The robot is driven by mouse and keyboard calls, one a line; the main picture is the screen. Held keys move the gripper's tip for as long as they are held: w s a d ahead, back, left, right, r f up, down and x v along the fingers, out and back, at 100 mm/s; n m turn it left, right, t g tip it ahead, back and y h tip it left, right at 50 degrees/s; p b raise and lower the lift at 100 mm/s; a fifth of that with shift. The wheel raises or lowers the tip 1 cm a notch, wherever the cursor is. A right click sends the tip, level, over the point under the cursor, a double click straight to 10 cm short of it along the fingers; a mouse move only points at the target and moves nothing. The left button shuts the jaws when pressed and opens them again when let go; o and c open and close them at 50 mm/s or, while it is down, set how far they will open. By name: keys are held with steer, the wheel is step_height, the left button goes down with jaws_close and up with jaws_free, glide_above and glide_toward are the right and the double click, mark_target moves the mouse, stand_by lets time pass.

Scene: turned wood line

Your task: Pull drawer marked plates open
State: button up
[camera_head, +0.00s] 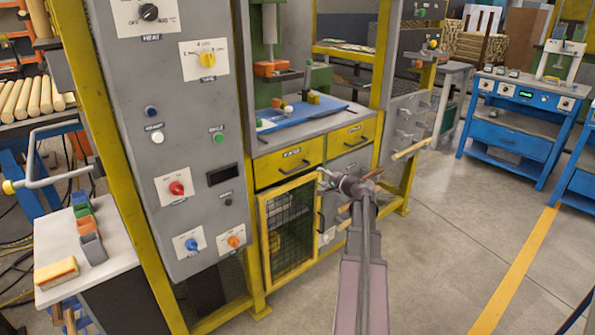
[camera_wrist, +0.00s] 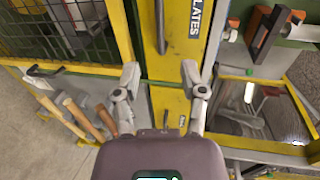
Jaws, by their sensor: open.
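The drawer marked PLATES is a yellow drawer front (camera_wrist: 178,45) in the wrist view, with its label turned sideways and a dark bar handle (camera_wrist: 160,27) near the top edge. In the head view it appears as the left yellow drawer (camera_head: 272,172), above a mesh door, with its handle (camera_head: 295,168); it looks closed. My gripper (camera_wrist: 161,74) is open and empty, its fingers spread in front of the seam between the two yellow drawers. The handle is above the fingertips in the wrist view, not between them. My gripper (camera_head: 333,190) is right of and below this handle in the head view.
A second yellow drawer (camera_head: 340,143) sits to the right. The mesh door (camera_head: 290,230) is below the left drawer. A blue press bed (camera_head: 315,112) is above. A grey control panel (camera_head: 190,130) stands left. Floor (camera_head: 430,230) is clear to the right.

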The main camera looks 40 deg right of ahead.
mark_target(298, 169)
steer(key=b+x, duration=0.2)
steer(key=x, duration=1.1)
steer(key=shift+w+b, duration=0.35)
steer(key=shift+b, duration=0.05)
jaws_close()
